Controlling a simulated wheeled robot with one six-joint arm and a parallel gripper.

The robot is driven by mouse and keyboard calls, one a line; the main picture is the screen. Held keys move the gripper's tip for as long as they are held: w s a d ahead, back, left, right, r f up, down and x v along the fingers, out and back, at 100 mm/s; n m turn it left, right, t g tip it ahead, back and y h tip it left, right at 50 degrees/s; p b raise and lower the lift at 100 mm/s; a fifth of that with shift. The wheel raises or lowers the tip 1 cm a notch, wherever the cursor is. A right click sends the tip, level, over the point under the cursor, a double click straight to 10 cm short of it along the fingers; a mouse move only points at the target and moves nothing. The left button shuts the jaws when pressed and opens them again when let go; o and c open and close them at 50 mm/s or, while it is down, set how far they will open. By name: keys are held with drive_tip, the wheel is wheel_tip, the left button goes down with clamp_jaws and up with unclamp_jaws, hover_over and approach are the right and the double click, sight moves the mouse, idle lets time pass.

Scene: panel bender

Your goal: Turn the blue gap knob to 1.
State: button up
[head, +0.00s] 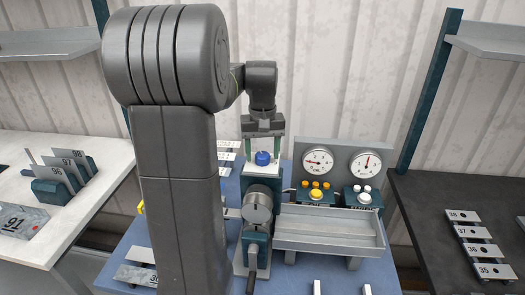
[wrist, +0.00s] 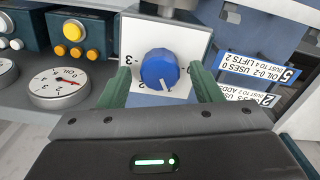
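The blue gap knob (wrist: 159,70) sits on a white dial plate (wrist: 196,45) with printed numbers, seen upside down in the wrist view. A 3 is readable at the left; the other marks are partly hidden. The white pointer line on the knob points toward the bottom of the picture, slightly right. My gripper (wrist: 161,74) is open, with one green finger left of the knob and one right of it, with gaps visible. In the head view the knob (head: 262,159) shows below and between the fingers of my gripper (head: 264,150).
Two round gauges (head: 318,162) stand right of the knob, above boxes with yellow (head: 316,194) and white buttons (head: 364,198). A grey tray (head: 330,232) lies in front. A round metal part (head: 257,206) stands just before the knob. Printed labels (wrist: 258,68) lie beside the dial plate.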

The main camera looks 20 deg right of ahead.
sight(263, 155)
wheel_tip(263, 155, up, 14)
drive_tip(key=b, duration=0.1)
idle(0.5)
drive_tip(key=shift+f, duration=0.2)
wheel_tip(263, 155, down, 14)
drive_tip(key=shift+r+p, duration=0.25)
drive_tip(key=shift+p, duration=0.3)
drive_tip(key=shift+f, duration=0.2)
drive_tip(key=shift+r+n, duration=0.1)
drive_tip(key=shift+n, duration=0.3)
